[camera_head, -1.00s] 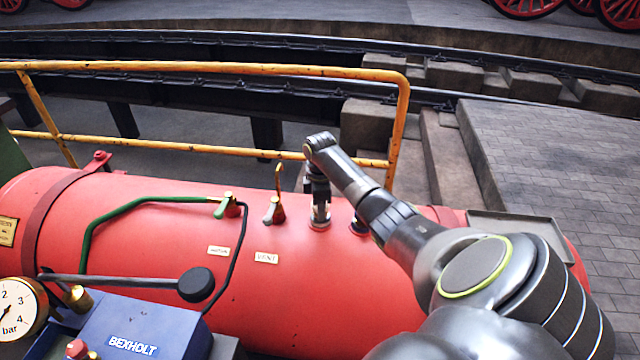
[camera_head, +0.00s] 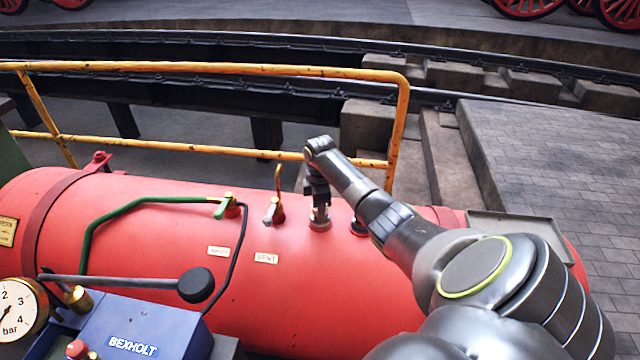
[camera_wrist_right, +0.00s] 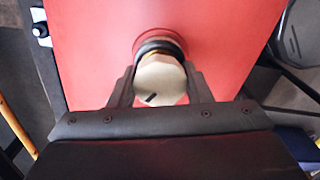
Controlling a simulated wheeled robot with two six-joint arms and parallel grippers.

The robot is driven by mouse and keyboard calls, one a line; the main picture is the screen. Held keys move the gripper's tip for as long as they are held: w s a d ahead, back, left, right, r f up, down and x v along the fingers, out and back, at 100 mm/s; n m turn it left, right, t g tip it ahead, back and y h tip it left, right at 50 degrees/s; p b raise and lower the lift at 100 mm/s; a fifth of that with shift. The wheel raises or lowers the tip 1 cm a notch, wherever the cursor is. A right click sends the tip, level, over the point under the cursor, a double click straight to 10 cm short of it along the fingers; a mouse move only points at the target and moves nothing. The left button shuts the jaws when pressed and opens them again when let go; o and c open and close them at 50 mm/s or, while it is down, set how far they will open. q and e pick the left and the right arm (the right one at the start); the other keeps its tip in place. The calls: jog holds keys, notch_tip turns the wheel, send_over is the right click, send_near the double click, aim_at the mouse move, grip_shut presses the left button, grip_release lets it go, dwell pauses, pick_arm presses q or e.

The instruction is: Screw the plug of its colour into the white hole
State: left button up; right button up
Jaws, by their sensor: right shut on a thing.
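The red boiler (camera_head: 290,285) lies across the front of the head view. My right gripper (camera_head: 319,207) points down at a fitting on its top. In the right wrist view the gripper (camera_wrist_right: 160,88) is shut on a pale, off-white plug (camera_wrist_right: 160,80) with a round head and a dark slot mark. Below the head a thin brass band and a dark ring show against the red boiler. The plug stands at the collared hole (camera_head: 320,225); how deep it sits is hidden. My left gripper is not in view.
A second dark-ringed fitting (camera_head: 358,227) sits right of the gripper, partly behind my arm. A grey tray (camera_head: 530,228) lies at the right end. A yellow railing (camera_head: 220,66) runs behind.

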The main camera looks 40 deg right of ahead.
dwell(0.3)
jog(key=o, duration=1.1)
jog(key=shift+f, duration=0.1)
jog(key=shift+c, duration=0.7)
